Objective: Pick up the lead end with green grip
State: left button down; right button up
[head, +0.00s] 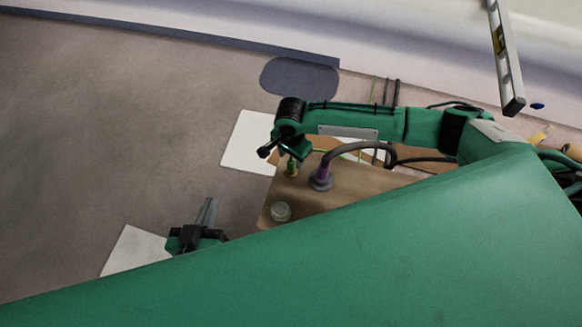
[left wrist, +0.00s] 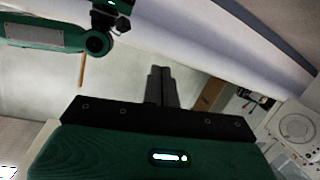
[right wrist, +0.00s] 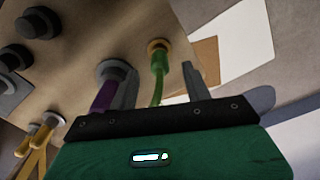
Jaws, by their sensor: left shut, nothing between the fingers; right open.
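The lead end with green grip (right wrist: 160,62) stands on a brown board (head: 340,197), its collar yellow-orange. In the right wrist view it shows between the two fingers of my right gripper (right wrist: 163,85), which is open; I cannot tell whether they touch it. In the head view my right gripper (head: 284,152) is just above the green grip (head: 291,168). My left gripper (head: 209,212) is shut and empty, low and to the left of the board; its closed fingers show in the left wrist view (left wrist: 161,88).
A purple-grip lead end (right wrist: 104,92) stands close beside the right gripper's left finger. Yellow grips (right wrist: 36,138) and black knobs (right wrist: 38,23) lie further left. A spirit level (head: 506,60) is at upper right.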

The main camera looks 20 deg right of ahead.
aim_at(292, 161)
jog(key=shift+f, duration=0.3)
notch_tip(292, 161, down, 5)
jog(key=shift+w+d+r+b, duration=0.1)
jog(key=shift+d+r+b, duration=0.05)
jog(key=shift+b, duration=1.05)
pick_arm(q)
jog(key=w+a+r+t, duration=0.1)
jog(key=w+r+t, duration=0.1)
jog(key=r, duration=0.3)
jog(key=w+a+r+t, duration=0.1)
jog(key=w+r+t, duration=0.1)
jog(key=r+t, duration=0.2)
jog(key=shift+a+r+t, duration=0.3)
jog(key=shift+a+r, duration=0.05)
jog(key=shift+r, duration=0.5)
pick_arm(e)
jog(key=shift+c, duration=0.4)
jog(key=c, duration=1)
